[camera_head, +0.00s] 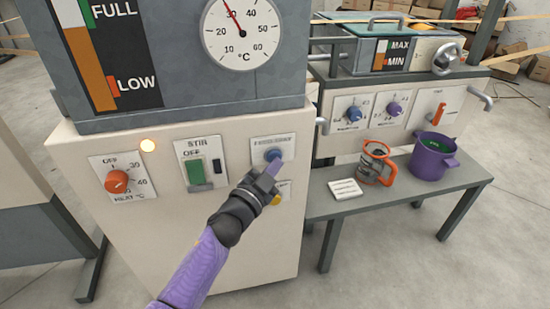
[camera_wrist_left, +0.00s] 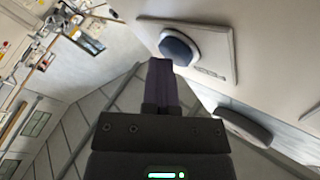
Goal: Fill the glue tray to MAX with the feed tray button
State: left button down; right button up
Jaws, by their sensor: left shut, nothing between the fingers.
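My left gripper (camera_head: 270,170) is shut and empty, its tip at a blue button (camera_head: 273,155) on the cream machine's front panel. The label above the button is too small to read. In the left wrist view, the shut fingers (camera_wrist_left: 161,70) end just beside the blue button (camera_wrist_left: 178,48); I cannot tell whether they touch it. The glue tray (camera_head: 400,25) is at the upper right, with a MAX/MIN gauge (camera_head: 381,55) on its front. The gauge's exact level is too small to read. My right gripper is not in view.
A yellow button (camera_head: 276,199) is partly behind my gripper. An orange heat knob (camera_head: 117,181) and a green STIR switch (camera_head: 195,171) are to the left. A grey bench (camera_head: 330,208) at right holds a glass jug (camera_head: 375,163) and a purple pot (camera_head: 433,157).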

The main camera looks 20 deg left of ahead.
pick_arm(q)
jog(key=shift+s+d+p, duration=0.35)
jog(key=shift+s+d, duration=0.05)
jog(key=shift+s, duration=0.25)
jog(key=shift+s, duration=0.1)
jog(key=s+d+p, duration=0.1)
jog(key=s, duration=0.1)
jog(key=s+d+p, duration=0.1)
jog(key=s, duration=0.1)
jog(key=shift+d, duration=0.4)
dwell(2.4)
